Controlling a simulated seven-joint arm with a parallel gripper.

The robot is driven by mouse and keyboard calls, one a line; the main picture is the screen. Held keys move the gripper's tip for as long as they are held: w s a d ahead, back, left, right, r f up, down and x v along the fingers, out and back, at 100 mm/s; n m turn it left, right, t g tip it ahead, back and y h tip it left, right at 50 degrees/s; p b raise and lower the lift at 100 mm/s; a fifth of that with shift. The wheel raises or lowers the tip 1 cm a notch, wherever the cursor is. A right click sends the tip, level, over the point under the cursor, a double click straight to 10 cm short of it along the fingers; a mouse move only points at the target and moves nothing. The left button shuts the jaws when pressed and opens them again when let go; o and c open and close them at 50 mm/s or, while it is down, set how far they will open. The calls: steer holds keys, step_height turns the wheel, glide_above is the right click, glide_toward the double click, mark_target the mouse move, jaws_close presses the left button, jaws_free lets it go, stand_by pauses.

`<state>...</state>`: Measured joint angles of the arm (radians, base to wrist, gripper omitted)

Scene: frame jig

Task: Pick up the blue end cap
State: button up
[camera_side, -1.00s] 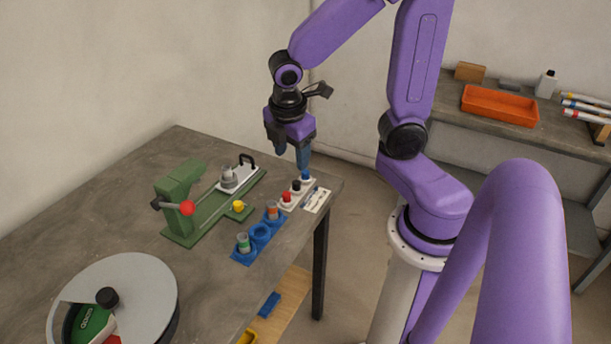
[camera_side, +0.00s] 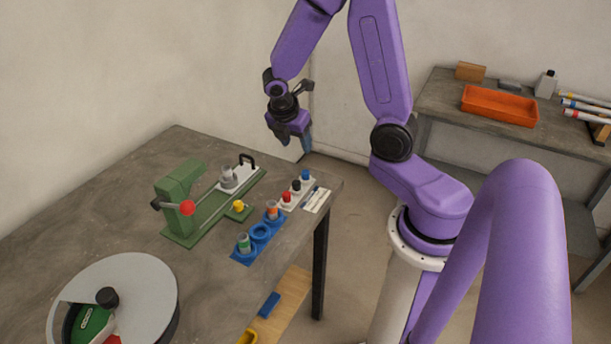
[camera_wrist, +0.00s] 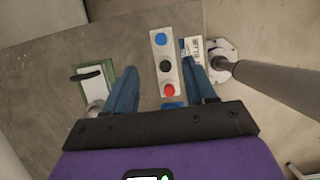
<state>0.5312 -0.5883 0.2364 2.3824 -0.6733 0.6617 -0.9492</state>
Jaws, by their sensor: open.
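The blue end cap (camera_side: 306,175) stands at the far end of a white strip (camera_side: 291,195), in a row with a black cap (camera_side: 296,186) and a red cap (camera_side: 287,197). In the wrist view the blue cap (camera_wrist: 160,39) is at the top of the strip, beyond my fingertips. My gripper (camera_side: 291,143) is above the table's far corner, pointing down, apart from the caps. It is open and empty. In the wrist view its two blue fingers (camera_wrist: 160,75) stand either side of the strip.
A blue holder (camera_side: 260,233) with two upright parts stands nearer the camera. A green jig with a red knob (camera_side: 187,208) is to the left. A grey round turntable (camera_side: 140,275) is at the front left. A printed card (camera_side: 317,200) lies beside the strip.

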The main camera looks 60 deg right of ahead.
glide_above(305, 171)
steer(key=a, duration=0.2)
step_height(305, 171, down, 7)
steer(key=shift+a+x, duration=0.15)
steer(key=shift+x, duration=1.15)
steer(key=shift+a+x, duration=0.15)
steer(key=shift+x, duration=1.1)
steer(key=shift+s+f, duration=0.1)
steer(key=shift+f, duration=0.05)
steer(key=shift+c, duration=0.3)
jaws_close()
